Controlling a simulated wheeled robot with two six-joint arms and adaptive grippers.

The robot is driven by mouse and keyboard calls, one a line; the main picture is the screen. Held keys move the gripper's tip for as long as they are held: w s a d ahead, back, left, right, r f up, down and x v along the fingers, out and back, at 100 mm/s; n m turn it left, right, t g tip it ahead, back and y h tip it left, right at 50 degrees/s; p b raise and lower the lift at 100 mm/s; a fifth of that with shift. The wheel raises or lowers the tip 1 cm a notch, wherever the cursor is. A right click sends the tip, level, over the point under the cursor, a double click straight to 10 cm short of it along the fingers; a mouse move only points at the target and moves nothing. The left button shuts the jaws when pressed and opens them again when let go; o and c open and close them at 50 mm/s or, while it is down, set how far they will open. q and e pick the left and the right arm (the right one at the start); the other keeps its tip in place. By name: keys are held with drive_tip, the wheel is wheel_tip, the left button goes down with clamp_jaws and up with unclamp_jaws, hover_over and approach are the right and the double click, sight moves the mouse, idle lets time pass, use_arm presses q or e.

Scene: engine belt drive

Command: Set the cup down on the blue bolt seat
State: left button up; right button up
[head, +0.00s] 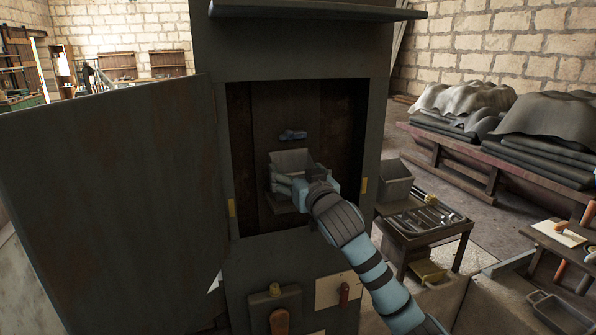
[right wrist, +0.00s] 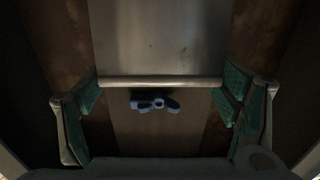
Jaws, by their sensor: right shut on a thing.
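The cup is a grey metal, box-shaped bucket (head: 291,158), open at the top, inside the dark cabinet opening. My right gripper (head: 303,184) is shut on the cup from the front. In the right wrist view the cup (right wrist: 158,40) fills the upper middle, between the green-padded fingers of the gripper (right wrist: 160,97). The blue bolt seat (head: 292,135) is a small winged piece on the back, above the cup in the head view. It also shows in the right wrist view (right wrist: 155,103), just past the cup's edge and apart from it. My left gripper is out of view.
The cabinet's side walls (head: 240,130) stand close on both sides of the arm. A large open door panel (head: 110,190) fills the left. A tool table (head: 425,222) and a grey bin (head: 393,182) stand to the right. Handles (head: 279,320) stick out below the opening.

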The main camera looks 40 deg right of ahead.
drive_tip(key=shift+s, duration=0.15)
drive_tip(key=shift+f, duration=0.35)
idle(0.3)
drive_tip(key=o, duration=1.2)
drive_tip(key=v, duration=1.2)
drive_tip(key=shift+f, duration=0.1)
